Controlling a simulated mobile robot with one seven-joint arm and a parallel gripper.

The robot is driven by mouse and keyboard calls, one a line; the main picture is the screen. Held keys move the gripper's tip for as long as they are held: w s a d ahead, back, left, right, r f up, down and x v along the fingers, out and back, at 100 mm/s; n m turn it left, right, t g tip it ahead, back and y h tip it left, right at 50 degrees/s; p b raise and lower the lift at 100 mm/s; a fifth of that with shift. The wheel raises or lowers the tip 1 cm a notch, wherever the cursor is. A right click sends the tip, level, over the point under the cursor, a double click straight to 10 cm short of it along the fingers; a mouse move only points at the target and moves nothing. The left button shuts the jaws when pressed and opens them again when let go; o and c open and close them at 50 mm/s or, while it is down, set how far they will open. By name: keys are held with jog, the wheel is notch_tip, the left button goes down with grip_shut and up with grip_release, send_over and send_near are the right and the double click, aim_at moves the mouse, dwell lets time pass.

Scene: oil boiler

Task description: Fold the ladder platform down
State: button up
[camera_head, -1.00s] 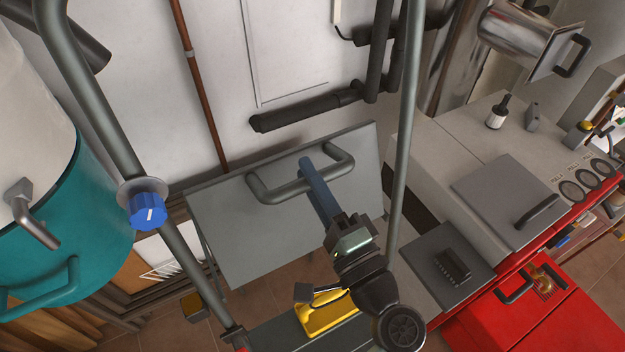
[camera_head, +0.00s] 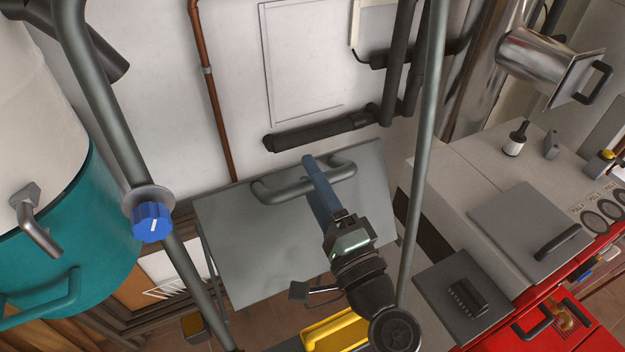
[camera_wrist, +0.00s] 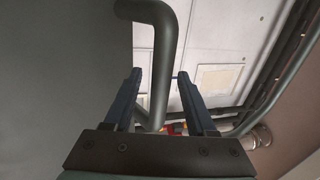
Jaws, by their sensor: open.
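The ladder platform (camera_head: 285,245) is a flat grey panel in the middle of the head view, tilted, with a bent tubular handle (camera_head: 277,195) near its far edge. My gripper (camera_head: 308,160) reaches over the panel to this handle. In the wrist view the handle (camera_wrist: 163,60) runs between the two dark fingers of my gripper (camera_wrist: 159,76), with a gap visible on the right side. The jaws are open around the handle. Whether the left finger touches it, I cannot tell. The panel's grey face (camera_wrist: 60,80) fills the left of the wrist view.
Ladder rails stand on both sides, the left rail (camera_head: 105,110) carrying a blue knob (camera_head: 151,222) and the right rail (camera_head: 422,150) close to my arm. A teal tank (camera_head: 75,245) is at left. A red and grey boiler (camera_head: 530,225) is at right. A dark pipe (camera_head: 320,132) runs behind the platform.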

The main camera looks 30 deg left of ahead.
jog(key=b+v, duration=0.5)
jog(key=v, duration=0.8)
jog(key=shift+w, duration=0.1)
